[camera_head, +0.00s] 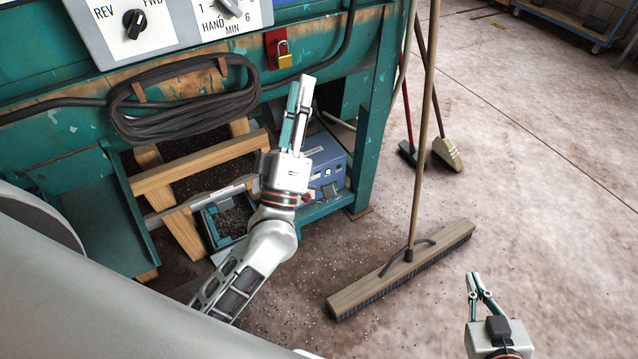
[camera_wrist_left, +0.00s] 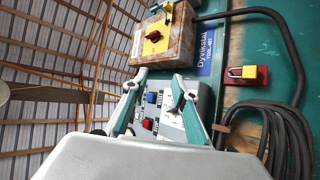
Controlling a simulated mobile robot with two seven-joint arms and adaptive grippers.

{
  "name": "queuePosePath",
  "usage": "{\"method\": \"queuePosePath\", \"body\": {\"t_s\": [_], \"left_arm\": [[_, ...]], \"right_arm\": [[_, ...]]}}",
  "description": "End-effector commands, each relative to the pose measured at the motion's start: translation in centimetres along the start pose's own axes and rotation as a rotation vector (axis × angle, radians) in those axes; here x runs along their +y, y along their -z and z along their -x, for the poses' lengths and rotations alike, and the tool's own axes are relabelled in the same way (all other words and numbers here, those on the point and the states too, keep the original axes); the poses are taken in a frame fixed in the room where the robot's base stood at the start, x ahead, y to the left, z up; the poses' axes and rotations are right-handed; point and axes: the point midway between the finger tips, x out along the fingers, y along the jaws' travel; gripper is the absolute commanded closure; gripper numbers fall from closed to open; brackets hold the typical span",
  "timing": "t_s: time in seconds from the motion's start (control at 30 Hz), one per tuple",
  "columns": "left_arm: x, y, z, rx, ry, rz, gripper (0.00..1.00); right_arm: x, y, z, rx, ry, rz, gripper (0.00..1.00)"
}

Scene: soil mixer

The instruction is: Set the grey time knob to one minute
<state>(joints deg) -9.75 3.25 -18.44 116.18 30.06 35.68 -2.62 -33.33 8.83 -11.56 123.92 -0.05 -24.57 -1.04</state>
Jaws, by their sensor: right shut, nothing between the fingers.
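The grey time knob (camera_head: 230,7) sits on the light grey control panel (camera_head: 180,20) at the top edge of the head view. It is partly cut off, between the marks 1 and 6 over HAND and MIN; its exact setting I cannot tell. My left gripper (camera_head: 302,82) is below and to the right of the knob, apart from the panel, fingers pointing up. In the left wrist view its fingertips (camera_wrist_left: 159,77) stand apart with nothing held, in front of the panel (camera_wrist_left: 172,126); the knob is not clearly visible there. My right gripper (camera_head: 472,281) is shut and empty at lower right.
A black REV/FWD knob (camera_head: 134,23) sits left of the time knob. A yellow padlock (camera_head: 284,56) and coiled cable (camera_head: 185,100) hang below the panel. A broom (camera_head: 405,268) stands to the right. The wrist view shows a yellow-and-red switch (camera_wrist_left: 155,37).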

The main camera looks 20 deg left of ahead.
Motion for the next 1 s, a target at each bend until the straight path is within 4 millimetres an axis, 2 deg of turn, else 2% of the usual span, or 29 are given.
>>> {"method": "queuePosePath", "body": {"t_s": [0.5,1.0], "left_arm": [[-4.0,-6.1,5.9,-0.291,0.047,-0.248,0.72],[-8.1,-10.2,12.5,-0.54,0.09,-0.436,0.72]], "right_arm": [[0.0,0.1,0.0,0.0,0.0,0.0,1.0],[0.0,0.1,0.0,0.0,0.0,0.0,1.0]]}}
